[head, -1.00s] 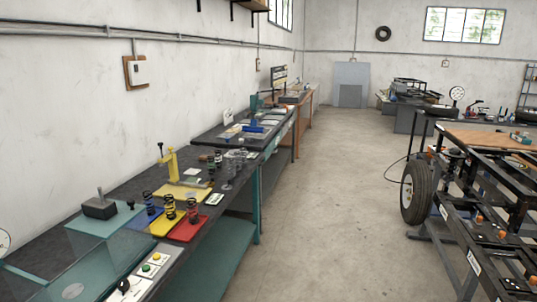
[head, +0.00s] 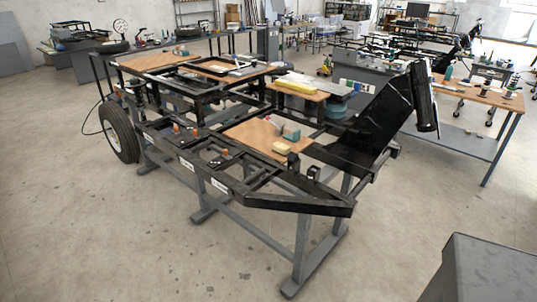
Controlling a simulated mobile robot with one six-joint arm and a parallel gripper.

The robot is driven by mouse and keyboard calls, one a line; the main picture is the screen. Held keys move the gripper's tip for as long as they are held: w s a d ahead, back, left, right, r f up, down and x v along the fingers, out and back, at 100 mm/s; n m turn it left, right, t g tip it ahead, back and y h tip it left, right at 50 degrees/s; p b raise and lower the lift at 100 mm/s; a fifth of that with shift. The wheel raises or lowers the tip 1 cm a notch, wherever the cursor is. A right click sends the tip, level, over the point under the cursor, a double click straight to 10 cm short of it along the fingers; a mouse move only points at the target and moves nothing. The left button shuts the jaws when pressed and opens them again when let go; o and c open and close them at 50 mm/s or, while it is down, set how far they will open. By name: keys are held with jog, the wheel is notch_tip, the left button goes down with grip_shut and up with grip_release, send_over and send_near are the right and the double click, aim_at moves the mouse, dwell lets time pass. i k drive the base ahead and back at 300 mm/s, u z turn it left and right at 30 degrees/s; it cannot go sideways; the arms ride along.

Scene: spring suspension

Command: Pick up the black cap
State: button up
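I cannot single out a black cap with certainty in the head view. Small black pieces (head: 293,161) sit near the front end of a black metal frame (head: 290,205), but they are too small to name. The frame stands on grey legs. A wooden board (head: 245,135) lies on it with a tan block (head: 281,148) and a grey-green tool (head: 291,133). My gripper is not in view.
A wheel (head: 119,131) is at the frame's left end. A wooden-topped table (head: 495,98) stands at the right, and a dark grey box-like surface (head: 490,265) is at the lower right. The concrete floor (head: 90,230) is clear in front and left.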

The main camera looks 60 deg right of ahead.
aim_at(293, 157)
jog(key=z, duration=4.7)
jog(key=i, duration=0.1)
jog(key=u, duration=2.9)
jog(key=k, duration=0.95)
jog(key=u, duration=0.1)
jog(key=i, duration=0.75)
